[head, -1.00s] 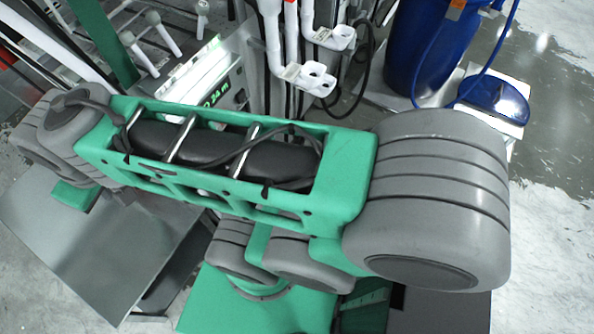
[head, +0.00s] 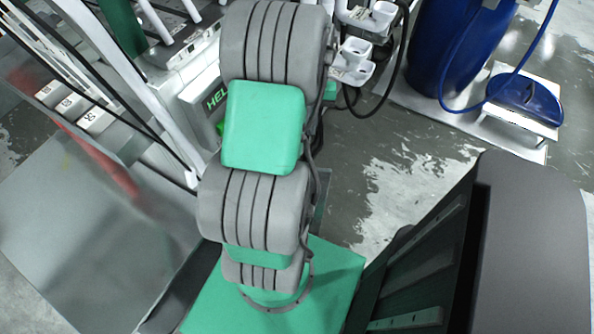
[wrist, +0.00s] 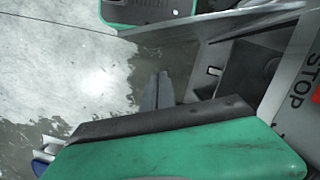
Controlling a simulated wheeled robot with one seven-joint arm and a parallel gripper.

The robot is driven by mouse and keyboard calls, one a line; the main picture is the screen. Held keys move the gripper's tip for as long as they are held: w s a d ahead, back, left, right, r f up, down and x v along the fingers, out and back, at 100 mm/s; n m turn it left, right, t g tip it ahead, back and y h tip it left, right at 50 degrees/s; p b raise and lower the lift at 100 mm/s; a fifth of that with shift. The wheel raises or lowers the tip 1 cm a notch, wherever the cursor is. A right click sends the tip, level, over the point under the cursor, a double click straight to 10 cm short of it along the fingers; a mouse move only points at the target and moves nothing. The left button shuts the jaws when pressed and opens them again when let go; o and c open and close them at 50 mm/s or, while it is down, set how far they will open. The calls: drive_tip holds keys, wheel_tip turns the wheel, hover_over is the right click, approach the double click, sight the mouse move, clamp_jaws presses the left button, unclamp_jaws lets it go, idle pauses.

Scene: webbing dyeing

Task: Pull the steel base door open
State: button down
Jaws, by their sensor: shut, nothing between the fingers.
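In the wrist view, the fingers of my gripper (wrist: 158,92) show as one grey tapered shape, closed together with nothing between them, over wet floor. A thin steel panel (wrist: 215,28) runs across the top right, seen nearly edge-on; it looks like the base door, but I cannot be sure. Beneath it is a dark recess (wrist: 255,62) with grey parts inside. My fingers are left of this recess and appear apart from the panel. Whether the door has a handle cannot be seen. In the head view, my arm hides the gripper and the area around it.
A white panel marked STOP (wrist: 301,88) stands at the right of the wrist view. In the head view, a steel surface (head: 95,225) lies at left.

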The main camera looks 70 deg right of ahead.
drive_tip(key=s+a+f, duration=0.2)
drive_tip(key=f, duration=0.3)
drive_tip(key=s+a+f, duration=0.1)
drive_tip(key=a+f, duration=0.2)
drive_tip(key=f, duration=0.3)
drive_tip(key=shift+s+a+f+m+p, duration=0.15)
drive_tip(key=shift+s+a+m+p, duration=0.15)
drive_tip(key=shift+s+m, duration=0.1)
